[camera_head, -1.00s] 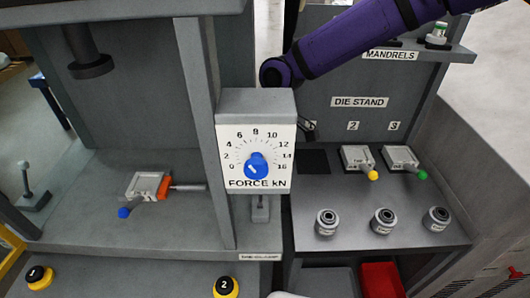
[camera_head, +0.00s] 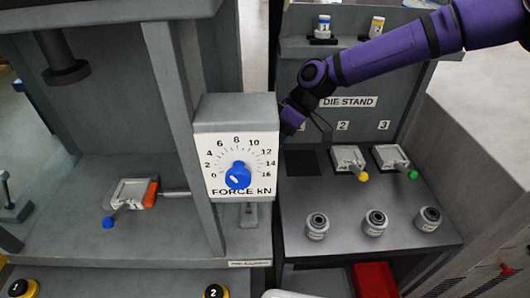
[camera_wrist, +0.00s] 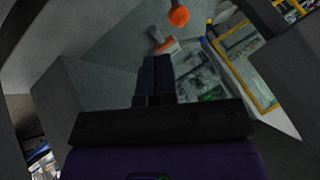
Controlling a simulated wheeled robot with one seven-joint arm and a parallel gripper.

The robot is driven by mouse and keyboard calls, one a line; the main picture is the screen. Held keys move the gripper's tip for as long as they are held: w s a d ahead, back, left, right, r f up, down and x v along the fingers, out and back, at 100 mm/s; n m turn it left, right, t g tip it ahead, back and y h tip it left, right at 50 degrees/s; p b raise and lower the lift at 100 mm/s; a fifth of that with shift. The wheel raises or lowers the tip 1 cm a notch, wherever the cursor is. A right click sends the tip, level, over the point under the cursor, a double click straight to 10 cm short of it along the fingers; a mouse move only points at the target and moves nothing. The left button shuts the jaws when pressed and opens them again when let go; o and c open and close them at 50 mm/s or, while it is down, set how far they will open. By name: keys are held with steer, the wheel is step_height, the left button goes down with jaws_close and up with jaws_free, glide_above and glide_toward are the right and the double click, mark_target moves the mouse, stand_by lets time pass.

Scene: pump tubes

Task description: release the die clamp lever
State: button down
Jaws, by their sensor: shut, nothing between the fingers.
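A grey upright fitting (camera_head: 250,214) on a small base shows just below the force dial box; its top is hidden behind the box. It may be the die clamp lever, but I cannot tell. The small label (camera_head: 250,263) in front of it is too blurred to read. In the wrist view my gripper (camera_wrist: 155,60) is shut and empty. An orange round knob (camera_wrist: 179,16) is beyond the fingertips, apart from them in the picture. In the head view my gripper is largely hidden behind the dial box. A die (camera_head: 131,194) with a blue knob lies on the press bed.
The force dial box (camera_head: 237,150) and the press's upright post (camera_head: 178,120) stand close to my arm. The die stand (camera_head: 370,240) at right holds two dies (camera_head: 349,161) (camera_head: 391,157) and three round fittings. A red bin (camera_head: 374,281) is below.

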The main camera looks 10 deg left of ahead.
steer(key=x, duration=0.9)
steer(key=shift+f, duration=0.15)
steer(key=shift+s+d+r+n+t, duration=0.25)
steer(key=shift+s+t, duration=0.2)
steer(key=shift+s, duration=0.3)
steer(key=shift+s+d+r+n+t, duration=0.1)
steer(key=shift+s+r+t, duration=0.2)
steer(key=shift+s+t, duration=0.3)
steer(key=shift+s+d+r+n+t, duration=0.2)
steer(key=shift+s+r+t, duration=0.15)
steer(key=shift+s, duration=0.5)
